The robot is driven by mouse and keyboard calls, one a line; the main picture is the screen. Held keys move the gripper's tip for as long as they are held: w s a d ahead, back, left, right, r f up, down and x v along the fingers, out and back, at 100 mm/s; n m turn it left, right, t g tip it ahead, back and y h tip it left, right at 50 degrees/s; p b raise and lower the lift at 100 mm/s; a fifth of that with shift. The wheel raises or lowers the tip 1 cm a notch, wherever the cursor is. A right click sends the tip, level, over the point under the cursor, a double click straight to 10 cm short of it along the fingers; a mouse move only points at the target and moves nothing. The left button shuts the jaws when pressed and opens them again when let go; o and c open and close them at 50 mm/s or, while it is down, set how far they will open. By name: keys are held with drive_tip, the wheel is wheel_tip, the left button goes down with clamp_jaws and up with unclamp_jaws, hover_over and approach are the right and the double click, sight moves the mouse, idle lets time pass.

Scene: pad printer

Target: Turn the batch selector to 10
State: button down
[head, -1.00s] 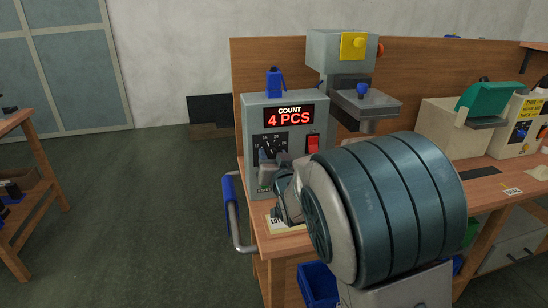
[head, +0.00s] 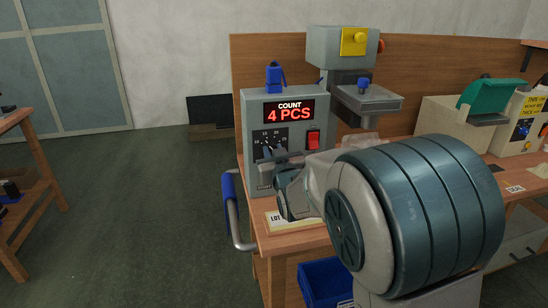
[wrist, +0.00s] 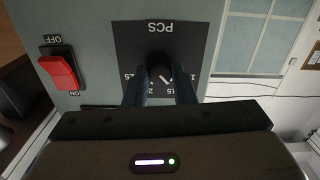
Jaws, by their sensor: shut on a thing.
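The batch selector is a dark round knob (wrist: 158,64) on a black dial plate (wrist: 150,40) marked PCS, shown upside down in the wrist view. A white pointer line shows by the knob; the number it points at is unclear. In the head view the dial plate (head: 267,136) sits on the grey control box (head: 252,120), partly hidden by my gripper. The red display (head: 289,112) above it reads COUNT 4 PCS. My gripper (wrist: 160,78) is shut on the knob, with one finger on each side of it.
A red ON/OFF rocker switch (head: 313,140) is beside the dial; it also shows in the wrist view (wrist: 58,70). A blue-gripped handle (head: 230,197) sticks out at the bench's left edge. The pad printer (head: 345,50) stands behind. The floor at left is open.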

drive_tip(key=n+b, duration=0.2)
drive_tip(key=n, duration=0.3)
drive_tip(key=shift+n, duration=0.4)
idle(0.3)
drive_tip(key=c, duration=1.2)
unclamp_jaws()
drive_tip(key=p+v, duration=0.1)
drive_tip(key=v, duration=1.2)
drive_tip(key=shift+s, duration=0.4)
drive_tip(key=shift+d+r, duration=0.1)
